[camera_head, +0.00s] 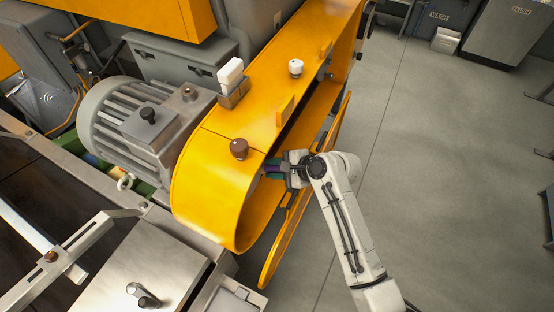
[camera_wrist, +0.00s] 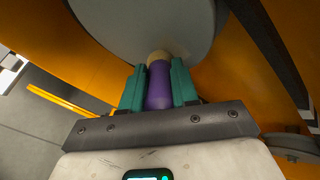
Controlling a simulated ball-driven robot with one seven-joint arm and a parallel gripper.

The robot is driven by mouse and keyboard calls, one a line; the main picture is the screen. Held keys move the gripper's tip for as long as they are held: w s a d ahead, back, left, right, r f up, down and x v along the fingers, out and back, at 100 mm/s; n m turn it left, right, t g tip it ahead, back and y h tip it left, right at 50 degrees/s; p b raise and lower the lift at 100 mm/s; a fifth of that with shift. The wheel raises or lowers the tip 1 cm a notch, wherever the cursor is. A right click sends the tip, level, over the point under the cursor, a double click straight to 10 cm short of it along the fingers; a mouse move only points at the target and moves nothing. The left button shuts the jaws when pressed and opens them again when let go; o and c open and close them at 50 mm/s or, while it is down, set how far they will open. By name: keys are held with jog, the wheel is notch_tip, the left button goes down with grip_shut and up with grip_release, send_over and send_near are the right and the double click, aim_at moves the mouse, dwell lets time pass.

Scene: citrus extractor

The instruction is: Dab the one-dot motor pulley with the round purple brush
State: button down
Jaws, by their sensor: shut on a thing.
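The round purple brush (camera_wrist: 158,90) stands between the teal fingers of my gripper (camera_wrist: 159,68), which is shut on it. Its cream tip points away from me and overlaps the lower edge of a large grey pulley (camera_wrist: 150,25) in the wrist view. I cannot tell whether the tip touches it. No dot mark shows on the part of the pulley in view. In the head view my gripper (camera_head: 272,170) reaches into the open side of the yellow belt guard (camera_head: 215,185), and the pulley is hidden there.
The guard's long yellow door (camera_head: 282,240) hangs open beside my arm. A black belt (camera_wrist: 268,45) runs right of the pulley, and another grey round part (camera_wrist: 292,146) shows lower right. The grey motor (camera_head: 150,120) stands left of the guard. Open floor (camera_head: 440,190) lies right.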

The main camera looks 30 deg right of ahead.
jog(key=shift+s+a+r+p, duration=0.45)
jog(key=shift+s+a+p, duration=0.15)
jog(key=shift+a+p, duration=0.15)
dwell(1.3)
jog(key=shift+d, duration=0.1)
jog(key=shift+s+d, duration=0.55)
jog(key=shift+s, duration=0.25)
jog(key=shift+s+d, duration=0.6)
jog(key=shift+s, duration=0.25)
jog(key=shift+s+d, duration=0.55)
jog(key=shift+s, duration=0.25)
jog(key=shift+s+d, duration=0.45)
jog(key=shift+s, duration=0.15)
jog(key=shift+s+d, duration=0.4)
jog(key=shift+s, duration=0.2)
